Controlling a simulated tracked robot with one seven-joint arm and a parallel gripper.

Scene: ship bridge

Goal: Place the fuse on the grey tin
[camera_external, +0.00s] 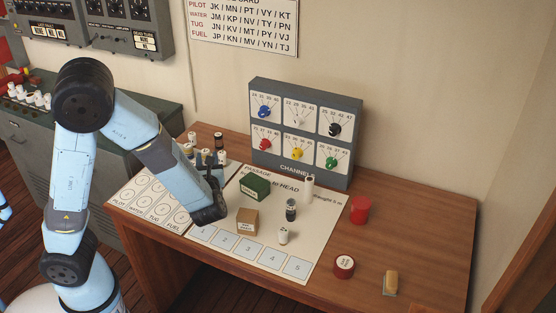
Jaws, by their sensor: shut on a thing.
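My gripper (212,208) points down over the left part of the desk, at the left edge of the white chart sheet. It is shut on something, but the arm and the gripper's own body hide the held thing. I cannot make out the fuse for sure. A small upright dark grey cylinder (291,209) with a pale band stands on the sheet, right of my gripper and apart from it. It may be the grey tin, but I cannot tell.
A green box (255,187), a brown box (247,222) and white cylinders (308,189) (283,236) stand on the white sheet (262,257). Red tins (360,210) (343,267) and a yellowish block (390,281) are at right. Several small cylinders (222,157) stand behind my gripper. A channel panel (300,128) stands at the back.

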